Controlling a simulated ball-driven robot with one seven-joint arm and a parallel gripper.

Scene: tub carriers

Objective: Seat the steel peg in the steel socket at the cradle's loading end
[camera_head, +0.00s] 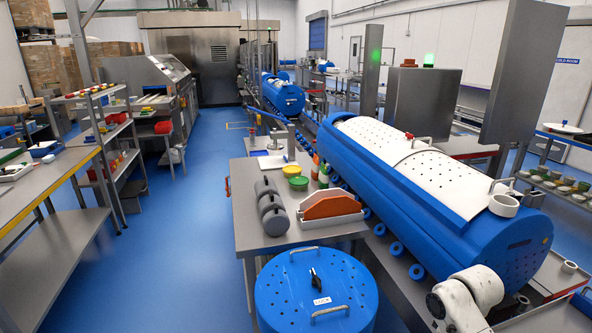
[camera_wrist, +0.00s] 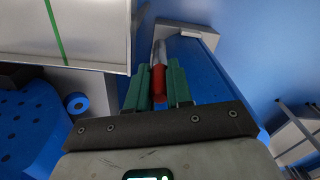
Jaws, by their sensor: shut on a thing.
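In the wrist view my gripper (camera_wrist: 157,82) has two green fingers shut on the steel peg, gripping its red part (camera_wrist: 158,80). The peg's bare steel shank (camera_wrist: 159,52) points away from me, past the fingertips. Its far end lies close to a grey plate (camera_wrist: 186,29) on a blue body (camera_wrist: 200,65); I cannot tell whether they touch. I cannot make out the steel socket for certain in either view. In the head view my gripper is out of frame.
A long blue tub (camera_head: 430,195) with a white perforated lid (camera_head: 400,160) lies right of centre. A blue drum (camera_head: 315,290) with handles stands in front. A grey table (camera_head: 250,225) carries grey rolls and an orange block (camera_head: 333,205). The blue floor at left is clear.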

